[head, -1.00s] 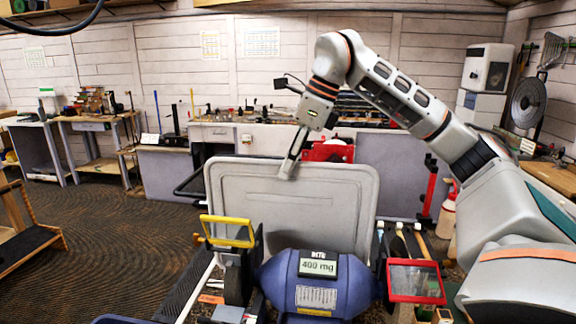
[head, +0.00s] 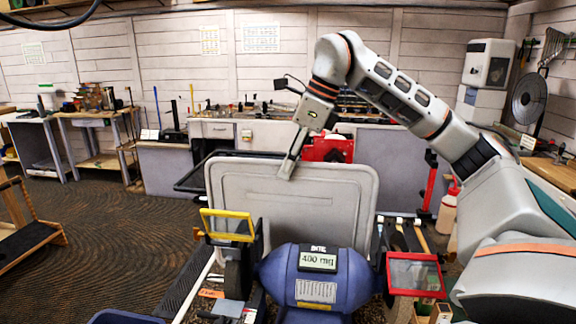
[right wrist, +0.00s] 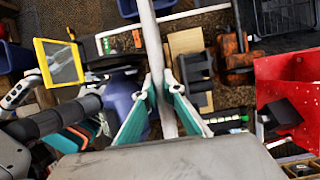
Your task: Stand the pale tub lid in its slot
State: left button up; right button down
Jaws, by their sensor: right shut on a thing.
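The pale tub lid (head: 270,205) is a large grey-white rectangular panel with rounded corners. It stands upright in the head view, with its lower edge hidden behind the blue bench grinder (head: 318,280). My right gripper (head: 289,168) is shut on its top edge, near the middle. In the right wrist view the lid (right wrist: 152,40) shows edge-on as a pale strip between the fingers (right wrist: 161,85). I cannot make out the slot, or whether the lid's lower edge touches anything. My left gripper is not in view.
The grinder has a yellow-framed shield (head: 228,225) and a red-framed shield (head: 414,274) close in front of the lid. A red box (head: 326,149) and a black frame (head: 192,183) are behind it. A bottle (head: 447,211) stands to the right.

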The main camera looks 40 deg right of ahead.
jog(key=shift+f, duration=0.1)
jog(key=c, duration=2)
grip_release()
jog(key=shift+c, duration=0.2)
jog(key=v, duration=1.2)
jog(key=shift+a, duration=0.1)
